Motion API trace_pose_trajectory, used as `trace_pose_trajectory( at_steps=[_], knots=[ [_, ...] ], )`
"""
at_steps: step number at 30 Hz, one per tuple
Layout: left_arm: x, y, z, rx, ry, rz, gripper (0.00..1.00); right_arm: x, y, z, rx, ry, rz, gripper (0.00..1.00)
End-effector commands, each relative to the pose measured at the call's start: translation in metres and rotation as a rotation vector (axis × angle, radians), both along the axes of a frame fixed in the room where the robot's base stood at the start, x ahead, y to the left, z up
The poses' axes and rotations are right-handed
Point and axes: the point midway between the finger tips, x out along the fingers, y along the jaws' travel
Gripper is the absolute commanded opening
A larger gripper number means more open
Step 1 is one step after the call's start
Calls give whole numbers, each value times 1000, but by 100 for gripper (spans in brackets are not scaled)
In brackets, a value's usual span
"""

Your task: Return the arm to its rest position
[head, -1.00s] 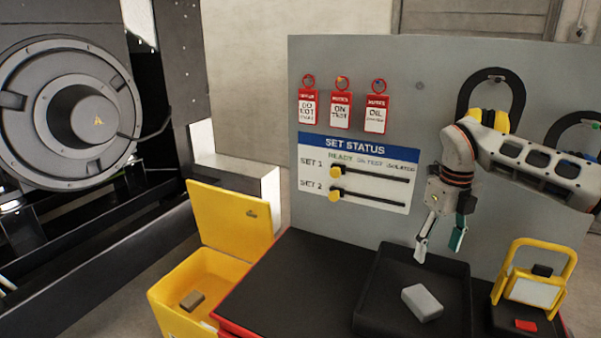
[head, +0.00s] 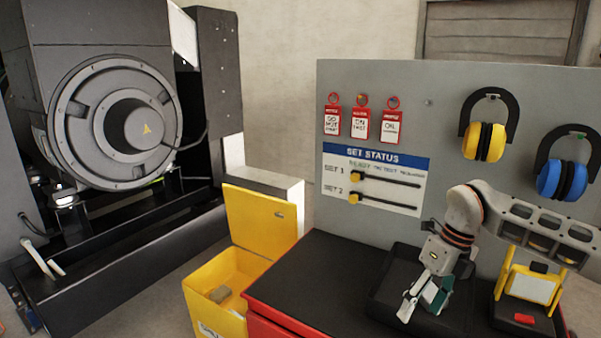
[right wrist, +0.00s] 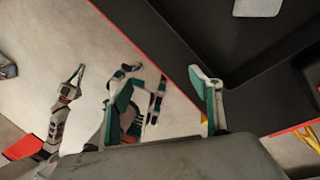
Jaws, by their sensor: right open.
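My right gripper (head: 420,305) is over the black tray (head: 382,290) at the front of the status board, fingers angled down and apart. In the right wrist view its two fingers (right wrist: 165,100) are spread with nothing between them. The grey block (right wrist: 257,7) lies in the tray at the top of the wrist view, clear of the fingers; in the head view the gripper covers its place. Pale prongs (head: 42,260) at the lower left of the head view may be my left gripper; its opening cannot be made out.
The grey status board (head: 440,130) with red tags and ear defenders stands behind the black worktop (head: 315,270). A yellow lockout frame (head: 530,285) is right of the tray, close under my right forearm. An open yellow bin (head: 215,310) stands left of the worktop, near the genset (head: 115,120).

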Motion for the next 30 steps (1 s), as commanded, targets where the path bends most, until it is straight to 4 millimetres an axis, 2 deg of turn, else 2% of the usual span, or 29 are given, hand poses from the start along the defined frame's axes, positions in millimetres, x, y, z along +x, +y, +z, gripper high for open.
trace_pose_trajectory(
  at_steps=[1, 3, 7, 9, 12, 16, 20, 23, 27, 30],
  knots=[
    [4, 0, 2, 0, -6, 0, 0, -9, 25, -14, 62, 16, 30, 64],
    [7, 1, 4, 0, -13, 2, 0, -22, 62, -28, 166, 36, 62, 64],
    [2, 1, 2, 0, -6, 2, 0, -53, 140, -45, 412, 78, 97, 64],
    [-2, 1, 0, 0, 2, 2, 0, -70, 180, -47, 555, 103, 90, 64],
    [-4, 1, -3, 1, 7, 1, 0, -91, 229, -41, 760, 142, 47, 64],
    [-4, 1, -3, 1, 8, 1, 0, -108, 275, -23, 1016, 195, -68, 64],
    [-5, 1, -3, 1, 8, 1, 0, -110, 300, -3, 1250, 253, -247, 64],
    [-5, 0, -3, 1, 8, 1, 0, -102, 304, 7, 1406, 298, -426, 64],
    [-4, 0, -3, 0, 8, 0, 0, -84, 289, 4, 1579, 361, -728, 64],
    [-4, 0, -3, 0, 8, 0, 0, -71, 265, -13, 1663, 408, -978, 64]
  ],
)
